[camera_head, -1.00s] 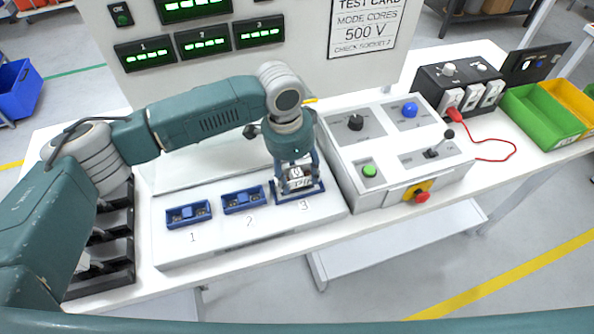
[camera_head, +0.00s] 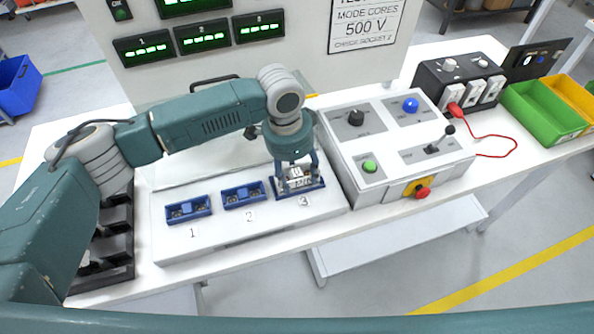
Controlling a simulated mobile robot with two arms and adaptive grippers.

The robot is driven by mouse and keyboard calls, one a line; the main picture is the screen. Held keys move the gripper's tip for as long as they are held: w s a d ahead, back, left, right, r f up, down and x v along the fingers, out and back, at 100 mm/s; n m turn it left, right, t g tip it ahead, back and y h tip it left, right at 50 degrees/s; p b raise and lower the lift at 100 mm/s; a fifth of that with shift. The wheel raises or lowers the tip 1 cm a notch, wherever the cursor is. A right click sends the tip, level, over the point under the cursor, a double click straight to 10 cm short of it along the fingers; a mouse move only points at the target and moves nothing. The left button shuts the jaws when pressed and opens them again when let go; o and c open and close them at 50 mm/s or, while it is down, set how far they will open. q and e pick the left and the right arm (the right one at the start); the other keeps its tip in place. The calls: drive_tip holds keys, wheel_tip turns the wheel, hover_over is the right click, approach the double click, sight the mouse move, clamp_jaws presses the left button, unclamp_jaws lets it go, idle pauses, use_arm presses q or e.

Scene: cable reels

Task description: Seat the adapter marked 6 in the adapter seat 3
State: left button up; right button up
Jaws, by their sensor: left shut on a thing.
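My left gripper (camera_head: 298,180) points down over adapter seat 3 (camera_head: 283,194), the rightmost blue seat on the white fixture. It is shut on a light-coloured adapter (camera_head: 298,176), which is at the seat, between the fingers. The adapter's mark cannot be read, and I cannot tell whether it is fully down in the seat. Seat 1 (camera_head: 188,208) and seat 2 (camera_head: 243,195) hold no adapter. My right gripper is not in view.
A grey control box (camera_head: 392,150) with knobs, a lever and a red button stands close right of seat 3. A black rack (camera_head: 118,245) is at the left. A socket box (camera_head: 455,82) with a red cable and green bin (camera_head: 540,112) stand at the right.

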use_arm(q)
drive_tip(key=shift+f, duration=0.65)
drive_tip(key=o, duration=1.4)
drive_tip(key=shift+c, duration=0.2)
wheel_tip(320, 180, up, 23)
drive_tip(key=a+p, duration=0.1)
drive_tip(key=p, duration=0.8)
drive_tip(key=shift+s+a+p, duration=0.15)
drive_tip(key=shift+s+p, duration=0.1)
drive_tip(key=shift+p, duration=0.15)
